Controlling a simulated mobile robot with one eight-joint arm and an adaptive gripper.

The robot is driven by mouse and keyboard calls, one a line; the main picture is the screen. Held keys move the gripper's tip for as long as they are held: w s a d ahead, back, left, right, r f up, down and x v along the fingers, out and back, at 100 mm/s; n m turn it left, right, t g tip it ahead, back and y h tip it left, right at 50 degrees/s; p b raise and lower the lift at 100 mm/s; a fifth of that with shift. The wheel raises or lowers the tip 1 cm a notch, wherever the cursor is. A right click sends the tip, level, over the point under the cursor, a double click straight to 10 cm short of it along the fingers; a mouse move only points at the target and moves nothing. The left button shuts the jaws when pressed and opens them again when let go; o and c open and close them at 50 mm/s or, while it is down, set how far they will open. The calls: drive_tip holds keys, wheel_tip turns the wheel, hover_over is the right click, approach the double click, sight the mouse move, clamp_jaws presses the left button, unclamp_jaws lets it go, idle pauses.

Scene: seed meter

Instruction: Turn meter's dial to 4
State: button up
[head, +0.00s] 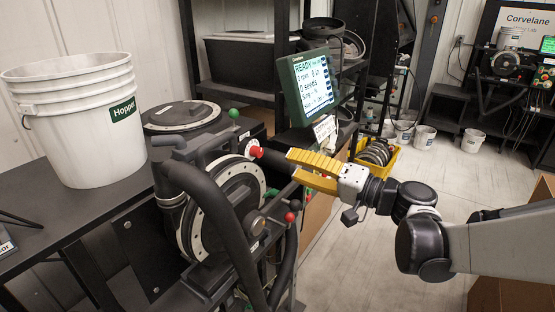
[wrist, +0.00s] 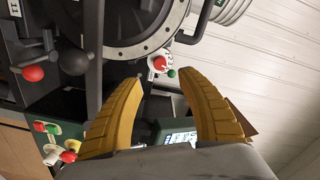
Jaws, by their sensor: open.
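The seed meter (head: 225,205) is a black machine with a large round, pale-rimmed disc housing, which also shows in the wrist view (wrist: 130,50). A small red knob (head: 256,152) sits at the housing's upper right edge. In the wrist view a small red-and-white dial (wrist: 160,63) with number markings shows beside the rim; its setting is too small to read surely. My gripper (head: 291,164) has yellow fingers, open and empty, pointing left at the red knob with a small gap. In the wrist view its fingertips (wrist: 161,68) frame the dial. No contact is visible.
A monitor (head: 310,86) reading READY stands behind the gripper. A white Hopper bucket (head: 85,120) stands on the left bench. A thick black hose curves in front of the housing. A yellow crate holds discs (head: 376,153).

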sight(260, 154)
drive_tip(key=shift+v, duration=0.8)
drive_tip(key=shift+a, duration=0.1)
drive_tip(key=shift+w+a+r+n+p, duration=0.2)
drive_tip(key=shift+r+n+p, duration=0.05)
drive_tip(key=shift+n+p, duration=0.5)
drive_tip(key=shift+w+a+f+n+p, duration=0.1)
drive_tip(key=shift+w+a+n+p, duration=0.25)
drive_tip(key=shift+n+p, duration=0.5)
drive_tip(key=b+x, duration=0.1)
drive_tip(key=x, duration=0.3)
drive_tip(key=b+x, duration=0.2)
drive_tip(key=x, duration=0.3)
drive_tip(key=shift+w+a+f, duration=0.1)
drive_tip(key=shift+a+f, duration=0.05)
drive_tip(key=shift+f, duration=0.1)
drive_tip(key=shift+w+a+r, duration=0.1)
drive_tip(key=shift+w+a, duration=0.3)
drive_tip(key=shift+a, duration=0.05)
